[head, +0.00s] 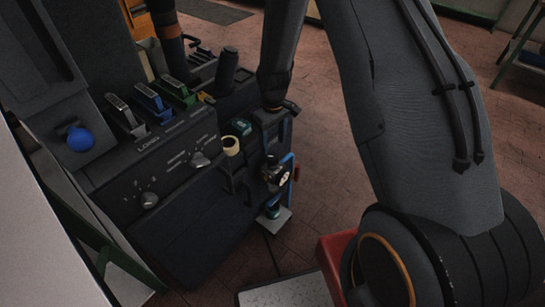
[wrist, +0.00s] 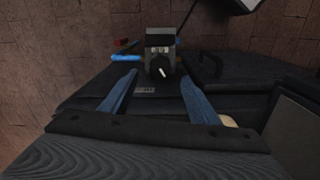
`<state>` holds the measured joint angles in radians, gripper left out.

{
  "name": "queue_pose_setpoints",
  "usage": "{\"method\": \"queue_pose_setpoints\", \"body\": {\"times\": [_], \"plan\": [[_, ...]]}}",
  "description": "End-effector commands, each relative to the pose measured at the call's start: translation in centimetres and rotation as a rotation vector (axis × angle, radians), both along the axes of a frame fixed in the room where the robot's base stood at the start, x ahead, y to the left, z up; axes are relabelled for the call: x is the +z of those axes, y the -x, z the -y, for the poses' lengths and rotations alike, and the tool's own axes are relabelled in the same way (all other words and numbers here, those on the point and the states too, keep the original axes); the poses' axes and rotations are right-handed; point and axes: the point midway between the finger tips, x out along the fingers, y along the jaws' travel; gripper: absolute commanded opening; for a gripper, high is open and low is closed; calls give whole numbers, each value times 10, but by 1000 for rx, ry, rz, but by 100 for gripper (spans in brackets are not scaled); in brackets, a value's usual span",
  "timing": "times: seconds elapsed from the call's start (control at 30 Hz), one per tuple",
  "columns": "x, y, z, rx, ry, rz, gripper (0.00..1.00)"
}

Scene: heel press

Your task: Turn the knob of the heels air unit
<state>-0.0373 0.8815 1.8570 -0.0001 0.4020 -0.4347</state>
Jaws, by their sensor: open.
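The air unit (head: 270,172) is a small dark block with a pale round face, mounted on the right end of the dark press body in the head view. In the wrist view the air unit (wrist: 160,40) is a grey-black box at top centre. Its dark round knob (wrist: 160,68) faces the camera and carries a white pointer line. My gripper (wrist: 159,77) is open, with one blue finger on each side below the knob. The fingers look empty, and I cannot tell how far the knob is beyond their tips.
A blue pipe (wrist: 126,57) lies left of the air unit. The press panel holds two grey knobs (head: 150,200) and (head: 200,159), a blue ball (head: 80,139), and a cream-topped part (head: 231,146). A red block (head: 335,255) stands by my arm. Brick floor lies beyond.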

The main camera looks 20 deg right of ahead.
Motion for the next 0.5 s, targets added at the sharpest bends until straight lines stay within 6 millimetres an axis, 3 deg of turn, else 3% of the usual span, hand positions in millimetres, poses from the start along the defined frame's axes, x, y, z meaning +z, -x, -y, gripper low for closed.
{"method": "queue_pose_setpoints", "body": {"times": [0.17, 0.5], "plan": [[-12, 1, 0, -2, 0, -3, 55], [-62, 2, 0, -2, 0, -4, 55]]}}
